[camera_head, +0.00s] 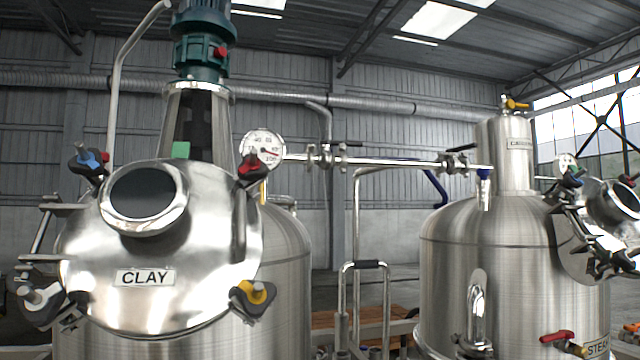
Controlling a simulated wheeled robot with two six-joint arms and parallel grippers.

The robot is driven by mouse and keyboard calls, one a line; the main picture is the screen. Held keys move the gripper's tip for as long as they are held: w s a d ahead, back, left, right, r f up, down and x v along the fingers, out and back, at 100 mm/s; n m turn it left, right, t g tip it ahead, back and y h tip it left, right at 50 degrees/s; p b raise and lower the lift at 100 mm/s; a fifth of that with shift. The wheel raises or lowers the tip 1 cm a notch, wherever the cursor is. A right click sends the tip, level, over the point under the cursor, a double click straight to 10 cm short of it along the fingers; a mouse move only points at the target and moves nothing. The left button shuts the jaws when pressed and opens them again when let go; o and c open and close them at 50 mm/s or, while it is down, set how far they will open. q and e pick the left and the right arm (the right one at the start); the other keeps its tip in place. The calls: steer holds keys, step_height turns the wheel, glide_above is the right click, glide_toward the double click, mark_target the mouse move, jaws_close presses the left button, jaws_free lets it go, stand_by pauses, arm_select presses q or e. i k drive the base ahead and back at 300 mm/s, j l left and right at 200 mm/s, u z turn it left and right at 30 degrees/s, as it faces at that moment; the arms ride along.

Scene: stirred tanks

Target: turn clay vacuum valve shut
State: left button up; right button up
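The clay tank is the big steel vessel at the left, with a round hatch lid (215,255) that bears a CLAY label (146,278). A pipe with flanges runs right from near a round gauge (262,149) at the clay tank's top. A valve with a black handle (346,143) sits on this pipe. A second black handle (461,148) is farther right, near the other tank. No label marks either as the vacuum valve, and I cannot tell which it is. Neither of my grippers is in view.
Knobbed clamps, such as the yellow one (254,294), ring the clay lid. A teal motor (204,45) stands above. A second steel tank (500,250) at the right has a red-handled valve (557,336) low down. A looped pipe stand (364,265) is between the tanks.

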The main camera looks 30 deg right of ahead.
mark_target(333, 143)
steer(key=i+l+z, duration=0.15)
steer(key=z, duration=0.2)
steer(key=i+l+z, duration=0.15)
steer(key=z, duration=0.2)
steer(key=i+l+z, duration=0.2)
steer(key=z, duration=0.15)
